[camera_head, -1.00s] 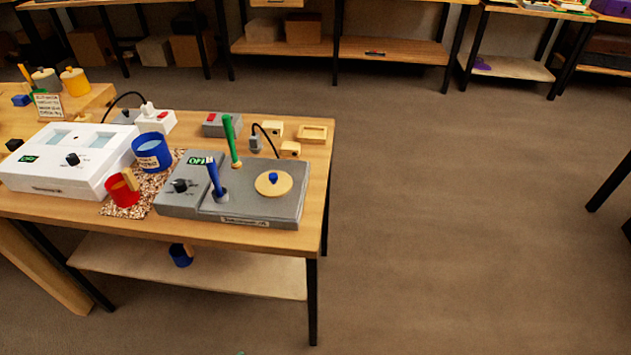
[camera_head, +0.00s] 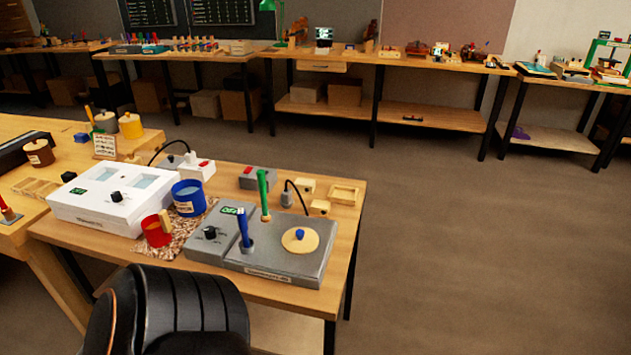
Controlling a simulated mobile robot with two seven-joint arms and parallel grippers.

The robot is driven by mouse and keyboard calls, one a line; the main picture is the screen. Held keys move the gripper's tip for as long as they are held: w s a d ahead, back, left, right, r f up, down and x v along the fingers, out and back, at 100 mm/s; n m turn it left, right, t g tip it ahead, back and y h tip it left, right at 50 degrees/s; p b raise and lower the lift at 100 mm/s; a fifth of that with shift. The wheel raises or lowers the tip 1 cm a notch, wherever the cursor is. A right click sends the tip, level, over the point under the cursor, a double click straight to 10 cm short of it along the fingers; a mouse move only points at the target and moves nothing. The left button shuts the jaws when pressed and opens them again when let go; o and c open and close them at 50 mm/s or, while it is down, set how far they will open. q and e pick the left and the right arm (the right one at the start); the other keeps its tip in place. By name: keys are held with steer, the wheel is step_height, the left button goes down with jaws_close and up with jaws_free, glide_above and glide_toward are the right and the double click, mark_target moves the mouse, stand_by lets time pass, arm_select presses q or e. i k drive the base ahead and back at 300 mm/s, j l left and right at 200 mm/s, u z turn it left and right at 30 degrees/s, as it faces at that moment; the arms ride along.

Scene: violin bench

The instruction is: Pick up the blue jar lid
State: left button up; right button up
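A round pale wooden disc with a blue knob (camera_head: 300,239), which looks like the blue jar lid, lies flat on the right part of the grey device (camera_head: 275,262). An open blue jar (camera_head: 187,199) with a label stands left of the device on a speckled mat (camera_head: 180,236). Neither of my grippers shows in the head view. A black ribbed part, apparently of my own arm, covers the bottom left of the picture and hides part of the bench's front edge.
Close to the lid, a blue-handled tool (camera_head: 243,229) and a green-handled tool (camera_head: 263,192) stand upright. A red cup (camera_head: 156,230) and a white box (camera_head: 103,203) are to the left. Small wooden blocks lie behind. The floor (camera_head: 460,260) right of the bench is clear.

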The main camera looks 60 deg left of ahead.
mark_target(297, 241)
steer(key=k+j+z, duration=0.45)
steer(key=j, duration=0.2)
steer(key=k+j, duration=0.2)
steer(key=j, duration=0.2)
steer(key=k+j, duration=0.2)
steer(key=j, duration=0.2)
